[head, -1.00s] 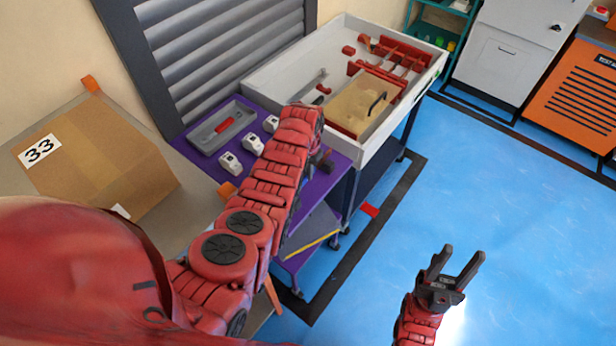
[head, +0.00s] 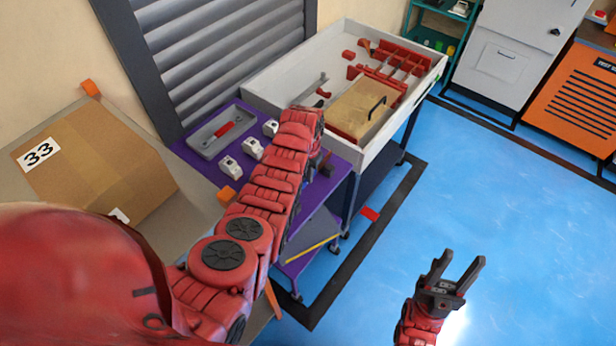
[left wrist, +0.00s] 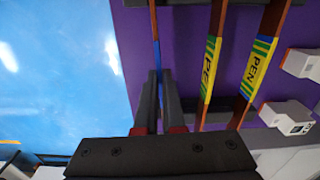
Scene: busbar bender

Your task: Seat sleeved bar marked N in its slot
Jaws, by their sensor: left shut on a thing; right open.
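My left gripper (left wrist: 158,105) shows in the left wrist view with its two dark fingers close together around a thin upright bar (left wrist: 155,45). The bar is copper-brown above and blue near the fingertips; I cannot read a mark on it. In the head view this gripper is mostly hidden behind my red left arm at the front of the purple bench. My right gripper (head: 452,275) is open and empty over the blue floor. I cannot make out the N slot.
The purple bench top (head: 222,178) carries a grey tray (head: 206,140) and several white blocks (head: 252,148). A large white tray (head: 290,68) behind holds red racks (head: 404,58) and a tan block with a handle (head: 358,108). A cardboard box (head: 100,165) stands left.

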